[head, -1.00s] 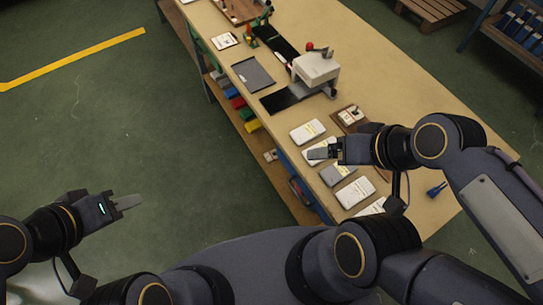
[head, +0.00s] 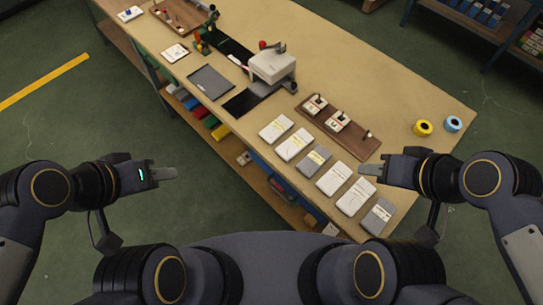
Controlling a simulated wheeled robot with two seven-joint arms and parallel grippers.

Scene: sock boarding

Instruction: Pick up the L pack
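A slanting row of flat packs lies on the workbench in the head view: white packs (head: 276,128), (head: 293,145), a grey pack (head: 313,161), white packs (head: 334,178), (head: 356,196) and a grey pack (head: 378,216) at the near end. Their print is too small to read, so I cannot tell which is the L pack. My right gripper (head: 368,170) is just right of the row, pointing left, with no pack visible in it. My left gripper (head: 165,174) is over the floor left of the bench, with nothing visible in it. I cannot tell either finger gap.
A brown peg board (head: 365,147) with two tagged pegs stands behind the packs. A white press-like machine (head: 272,66) and a dark grey mat (head: 211,83) are farther back. A yellow roll (head: 423,128) and a blue roll (head: 453,123) sit at right on clear bench.

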